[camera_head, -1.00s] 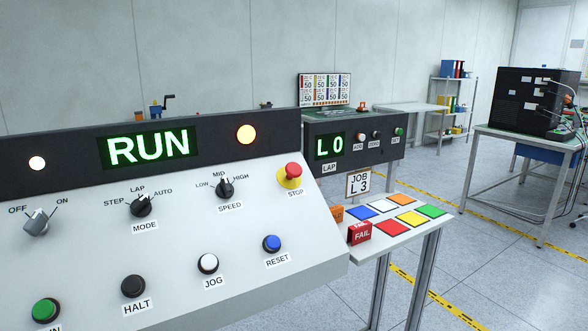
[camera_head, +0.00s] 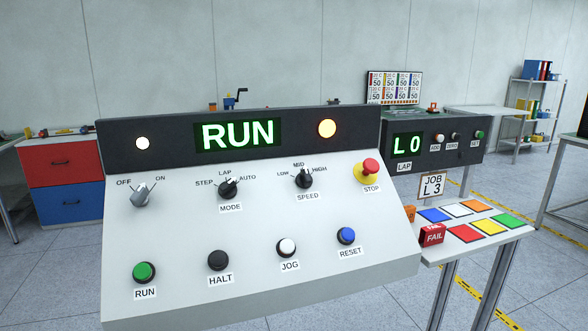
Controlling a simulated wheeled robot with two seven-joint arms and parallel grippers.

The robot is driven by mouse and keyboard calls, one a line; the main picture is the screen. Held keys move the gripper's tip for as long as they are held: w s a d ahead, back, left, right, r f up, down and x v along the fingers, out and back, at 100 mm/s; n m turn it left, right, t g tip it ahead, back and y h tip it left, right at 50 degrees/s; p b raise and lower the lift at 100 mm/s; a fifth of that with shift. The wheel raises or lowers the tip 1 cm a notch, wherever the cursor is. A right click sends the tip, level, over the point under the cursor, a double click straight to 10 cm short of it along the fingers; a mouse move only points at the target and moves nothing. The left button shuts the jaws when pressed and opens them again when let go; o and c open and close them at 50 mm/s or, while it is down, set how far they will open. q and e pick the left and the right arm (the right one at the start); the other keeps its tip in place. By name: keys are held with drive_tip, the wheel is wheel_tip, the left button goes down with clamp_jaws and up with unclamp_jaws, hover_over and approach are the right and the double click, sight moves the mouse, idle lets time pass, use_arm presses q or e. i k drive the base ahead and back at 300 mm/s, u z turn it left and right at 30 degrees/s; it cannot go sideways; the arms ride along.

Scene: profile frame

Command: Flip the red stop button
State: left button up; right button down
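The red stop button (camera_head: 371,166) is a mushroom head on a yellow base, at the upper right of the sloped control panel (camera_head: 265,225), above a STOP label. The panel's display (camera_head: 238,135) reads RUN in green. An amber lamp (camera_head: 327,128) and a white lamp (camera_head: 142,143) are lit on the dark top strip. Neither of my grippers is in view, and nothing touches the button.
Dials and push buttons, such as the blue RESET button (camera_head: 346,235), share the panel. To the right stand a lap counter box (camera_head: 437,143) and a small table with coloured squares and a red FAIL block (camera_head: 432,234). A drawer cabinet (camera_head: 62,180) stands at left.

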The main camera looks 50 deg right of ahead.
sight(370, 165)
drive_tip(key=u, duration=1.1)
drive_tip(key=i, duration=0.1)
drive_tip(key=z, duration=2.3)
